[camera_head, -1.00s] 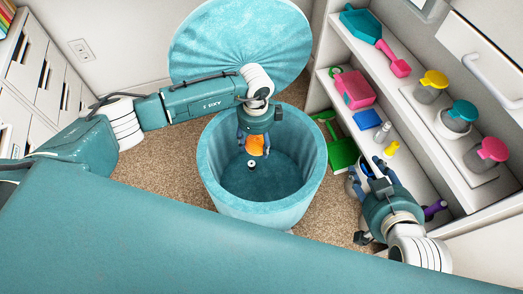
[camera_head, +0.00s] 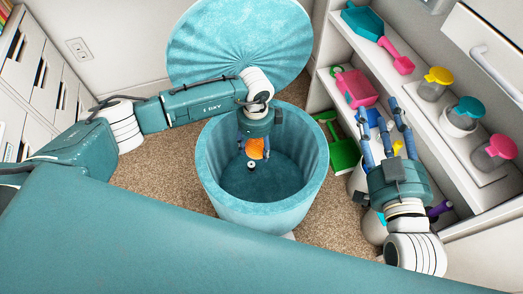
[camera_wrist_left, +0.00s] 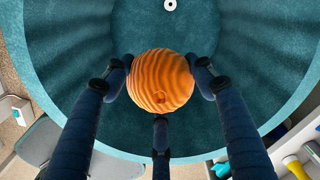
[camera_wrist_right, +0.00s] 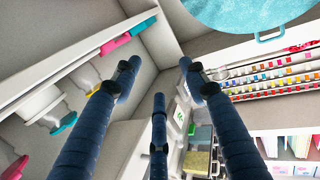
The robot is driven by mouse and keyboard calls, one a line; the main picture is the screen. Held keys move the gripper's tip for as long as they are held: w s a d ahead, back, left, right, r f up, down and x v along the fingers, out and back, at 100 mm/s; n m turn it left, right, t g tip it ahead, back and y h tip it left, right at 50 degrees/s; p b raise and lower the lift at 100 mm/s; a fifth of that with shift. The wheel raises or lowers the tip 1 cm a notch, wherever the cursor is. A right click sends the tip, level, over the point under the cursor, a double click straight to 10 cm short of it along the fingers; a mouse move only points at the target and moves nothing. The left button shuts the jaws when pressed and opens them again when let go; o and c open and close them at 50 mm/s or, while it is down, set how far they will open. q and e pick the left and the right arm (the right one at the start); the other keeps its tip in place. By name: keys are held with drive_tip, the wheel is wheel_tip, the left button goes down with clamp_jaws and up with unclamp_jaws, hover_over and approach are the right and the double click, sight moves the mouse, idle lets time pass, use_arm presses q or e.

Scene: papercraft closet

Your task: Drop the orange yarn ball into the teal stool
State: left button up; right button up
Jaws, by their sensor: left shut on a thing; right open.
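The orange yarn ball (camera_head: 255,149) is held by my left gripper (camera_head: 254,152) inside the opening of the teal stool (camera_head: 222,188). In the left wrist view the ball (camera_wrist_left: 160,80) sits between the fingers, with the stool's hollow interior (camera_wrist_left: 255,55) around and beneath it. The stool's round lid (camera_head: 240,45) is tipped up behind it. A small white and dark spool (camera_head: 251,164) shows inside the stool. My right gripper (camera_head: 385,112) is open and empty in front of the shelves, its fingers spread in the right wrist view (camera_wrist_right: 162,80).
A green dustpan (camera_head: 343,152) stands beside the stool. White drawers (camera_head: 40,70) line the left. Carpet (camera_head: 165,170) left of the stool is clear.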

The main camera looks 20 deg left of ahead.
drive_tip(key=shift+a+r, duration=0.1)
drive_tip(key=shift+r, duration=0.35)
use_arm(q)
drive_tip(key=o, duration=1.2)
drive_tip(key=shift+o, duration=0.2)
wheel_tip(320, 180, up, 12)
drive_tip(key=shift+f, duration=0.1)
